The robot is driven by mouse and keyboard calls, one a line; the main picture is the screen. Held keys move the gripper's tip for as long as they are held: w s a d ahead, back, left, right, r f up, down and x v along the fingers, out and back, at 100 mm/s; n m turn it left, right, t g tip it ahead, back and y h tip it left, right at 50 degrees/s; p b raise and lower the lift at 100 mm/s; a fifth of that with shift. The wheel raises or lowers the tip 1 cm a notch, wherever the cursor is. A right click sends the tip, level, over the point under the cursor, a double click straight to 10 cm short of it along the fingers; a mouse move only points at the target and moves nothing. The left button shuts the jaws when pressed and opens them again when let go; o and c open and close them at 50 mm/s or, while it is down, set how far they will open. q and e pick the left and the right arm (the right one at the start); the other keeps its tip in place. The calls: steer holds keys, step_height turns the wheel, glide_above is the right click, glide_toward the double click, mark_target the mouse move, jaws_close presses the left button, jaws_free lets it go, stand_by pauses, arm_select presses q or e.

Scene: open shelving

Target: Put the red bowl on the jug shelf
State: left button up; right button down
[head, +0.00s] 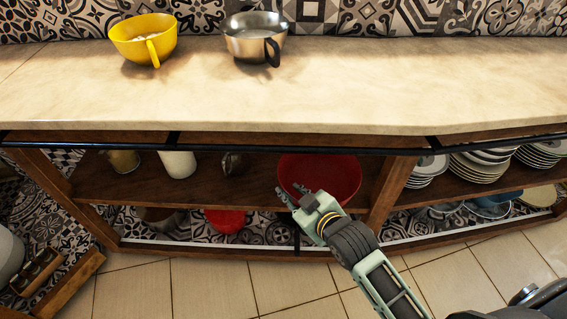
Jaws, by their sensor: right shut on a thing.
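The wide red bowl (335,172) is at the open front of the shelf under the counter, right of a white jug-like container (178,164). My right gripper (291,197) reaches up from the lower right and is shut on the bowl's near left rim. The bowl's inside faces me. I cannot tell whether its base touches the shelf board (125,189). The fingers cover part of the near rim. My left gripper is not in view.
A dark metal vessel (232,163) stands close left of the bowl. A wooden upright (391,190) is close on its right, with stacked plates (478,165) beyond. Another red item (225,220) is below. The counter (380,85) overhangs, with yellow (145,40) and metal (255,40) cups.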

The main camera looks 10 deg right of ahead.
mark_target(294, 157)
steer(key=w+d+b, duration=0.3)
steer(key=w+d, duration=0.1)
steer(key=w, duration=1.1)
step_height(294, 157, down, 7)
steer(key=shift+w+r+b, duration=0.1)
steer(key=shift+w+b, duration=0.05)
steer(key=shift+b, duration=0.8)
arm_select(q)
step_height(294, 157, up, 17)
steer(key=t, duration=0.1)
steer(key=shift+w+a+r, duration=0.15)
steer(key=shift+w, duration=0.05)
arm_select(e)
steer(key=shift+w, duration=0.15)
steer(key=shift+f, duration=0.25)
steer(key=c, duration=1.5)
jaws_free()
steer(key=shift+f, duration=0.1)
